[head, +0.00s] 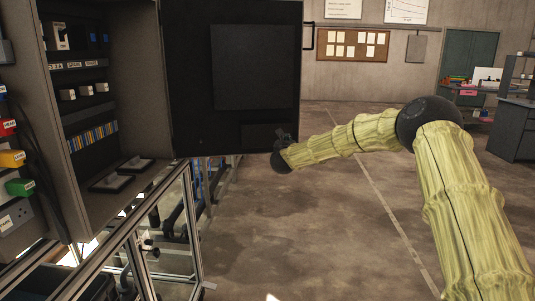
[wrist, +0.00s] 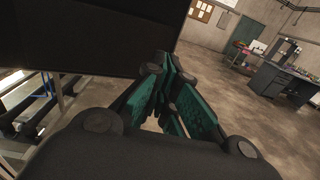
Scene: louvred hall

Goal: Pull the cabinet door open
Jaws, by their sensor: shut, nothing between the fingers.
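The cabinet (head: 112,115) stands at the left in the head view, its inside exposed. Its dark door (head: 270,55) is swung wide open, inner face showing, with the handle (head: 309,38) jutting past the right edge. My gripper (head: 284,137) is at the door's lower right corner, well below the handle. In the wrist view the fingers (wrist: 168,75) are shut with nothing between them. The dark door panel (wrist: 90,35) fills the upper left of that view, close to the fingers. I cannot tell whether they touch it.
A glazed metal frame (head: 165,225) stands below the cabinet. Coloured tags and a socket (head: 15,217) line the cabinet's left side. Open concrete floor (head: 330,235) lies to the right. A noticeboard (head: 352,45) and desks (head: 512,125) are far back.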

